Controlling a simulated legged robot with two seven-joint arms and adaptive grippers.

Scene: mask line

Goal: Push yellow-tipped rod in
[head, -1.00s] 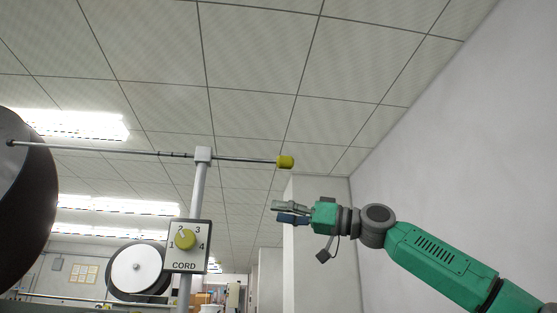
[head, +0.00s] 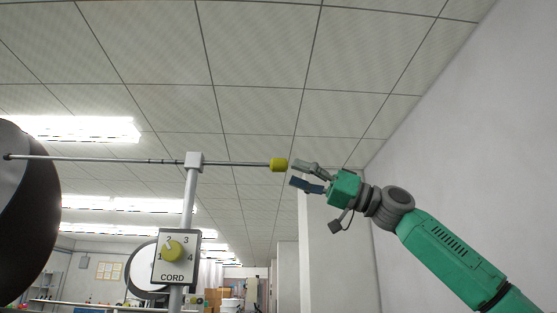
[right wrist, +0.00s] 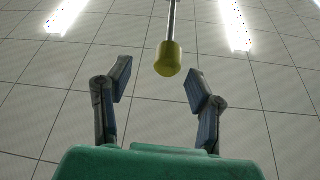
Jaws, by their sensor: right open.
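A thin metal rod (head: 235,163) runs level across the head view, through a white block (head: 194,161) on top of a grey post. Its yellow tip (head: 279,165) is at the right end. My right gripper (head: 300,174) is open just to the right of the tip, with nothing between its fingers. In the right wrist view the yellow tip (right wrist: 168,60) lies ahead of the open fingers (right wrist: 160,88), roughly centred between them and apart from them. My left gripper is not in view.
A control box (head: 176,257) marked CORD, with a yellow knob and numbers, is mounted on the post below the rod. A large dark disc (head: 38,200) stands at the rod's left end. A white wall (head: 470,150) is at the right. Space around the tip is clear.

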